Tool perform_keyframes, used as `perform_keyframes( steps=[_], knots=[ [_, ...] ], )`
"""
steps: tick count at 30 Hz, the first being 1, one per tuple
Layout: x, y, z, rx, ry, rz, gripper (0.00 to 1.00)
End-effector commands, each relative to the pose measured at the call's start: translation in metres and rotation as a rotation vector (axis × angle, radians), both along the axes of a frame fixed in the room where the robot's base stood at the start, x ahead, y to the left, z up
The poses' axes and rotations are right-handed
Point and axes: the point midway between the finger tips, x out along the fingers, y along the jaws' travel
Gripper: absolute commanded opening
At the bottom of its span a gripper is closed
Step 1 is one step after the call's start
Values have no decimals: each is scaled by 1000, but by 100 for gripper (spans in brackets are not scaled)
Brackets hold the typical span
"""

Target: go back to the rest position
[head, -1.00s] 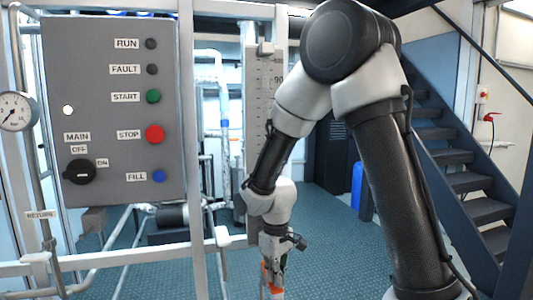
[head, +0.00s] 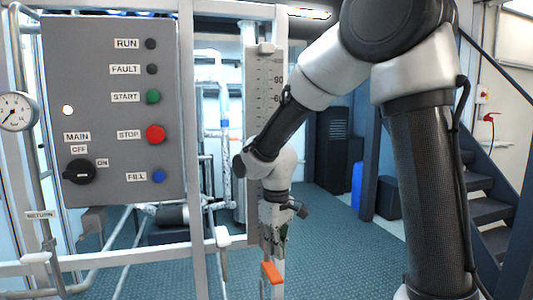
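My arm reaches from the right side of the head view to the frame post in the middle. My gripper (head: 274,246) hangs pointing down in front of the post, below the white and black wrist. It is small and blends with the post, so I cannot see whether its fingers are apart. An orange handle (head: 271,272) shows just below it, with a narrow gap seeming to lie between them.
A grey control panel (head: 112,110) with buttons and a black main switch stands left. A gauge (head: 17,112) is at the far left edge. A scale strip (head: 264,90) runs up the post. Stairs (head: 487,205) and a blue cylinder (head: 357,185) are behind right.

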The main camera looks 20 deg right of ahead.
Motion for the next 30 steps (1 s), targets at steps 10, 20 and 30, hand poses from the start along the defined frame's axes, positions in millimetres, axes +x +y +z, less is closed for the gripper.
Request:
perform_keyframes(
  steps=[10, 20, 30],
  knots=[
    [0, 0, 12, 0, 0, 0, 0],
    [-52, -28, 20, -23, 54, -105, 0],
    [-149, -111, 86, 54, -145, -366, 0]
  ],
)
